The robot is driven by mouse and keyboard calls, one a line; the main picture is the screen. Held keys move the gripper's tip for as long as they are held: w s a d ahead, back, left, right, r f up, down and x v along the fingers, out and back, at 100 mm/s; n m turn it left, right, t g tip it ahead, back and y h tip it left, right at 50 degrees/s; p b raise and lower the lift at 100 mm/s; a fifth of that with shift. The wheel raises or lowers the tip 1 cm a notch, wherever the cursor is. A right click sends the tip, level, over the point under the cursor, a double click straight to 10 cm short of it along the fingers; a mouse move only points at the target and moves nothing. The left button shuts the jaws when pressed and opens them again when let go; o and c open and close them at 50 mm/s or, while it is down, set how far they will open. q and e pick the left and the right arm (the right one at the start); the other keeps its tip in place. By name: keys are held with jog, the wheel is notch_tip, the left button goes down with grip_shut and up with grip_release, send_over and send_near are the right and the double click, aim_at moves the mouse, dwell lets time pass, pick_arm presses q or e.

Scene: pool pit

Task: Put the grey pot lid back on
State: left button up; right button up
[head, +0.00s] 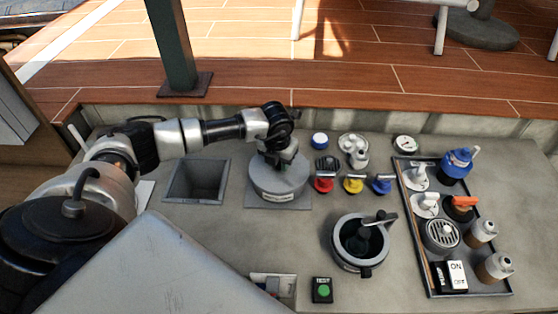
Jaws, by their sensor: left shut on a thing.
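A round grey lid-like piece (268,184) with a small label on its front side is over a square grey plate (304,203), left of the valves. My left gripper (284,156) is above it, shut on its top; the fingers and grip point are dark and partly hidden. I cannot tell whether the piece rests on the plate or is just above it. A round grey pot (339,256) with a dark, open inside stands to the lower right, apart from the gripper. A handle lies across its upper right side. My right gripper is not in view.
Red (323,185), yellow (353,185) and blue (382,185) valve handles are close right of the gripper. A tray (432,284) of fittings and bottles fills the right. A square opening (196,181) is at left. A green-button box (322,290) is in front.

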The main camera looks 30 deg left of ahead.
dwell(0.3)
pick_arm(q)
jog(key=o, duration=1.2)
jog(key=shift+f, duration=0.1)
jog(key=shift+r+p, duration=1.55)
jog(key=shift+r, duration=1)
jog(key=shift+r+p, duration=1.2)
jog(key=shift+r, duration=0.8)
